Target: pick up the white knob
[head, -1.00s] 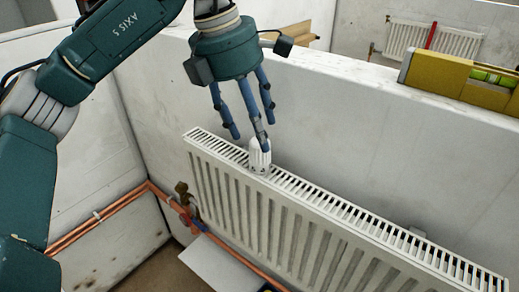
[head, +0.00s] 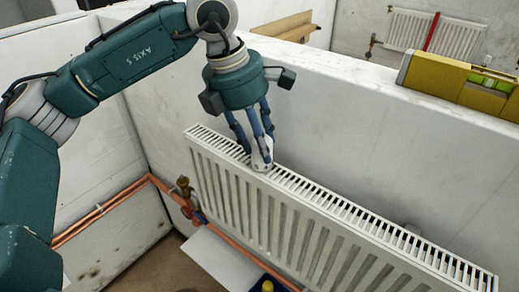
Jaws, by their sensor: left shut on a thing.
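The white knob (head: 261,160) is at the top grille of the white radiator (head: 330,205), left of the radiator's middle. My left gripper (head: 259,150) comes down from above with its blue fingers closed around the knob. The fingers cover part of the knob. I cannot tell whether the knob still touches the grille. My right gripper is not in the head view.
A yellow spirit level (head: 455,82) lies on the wall ledge at the right. Copper pipes (head: 100,210) and a brass valve (head: 184,188) are left of the radiator. A white board (head: 222,260) lies below. Another radiator (head: 435,32) hangs at the back.

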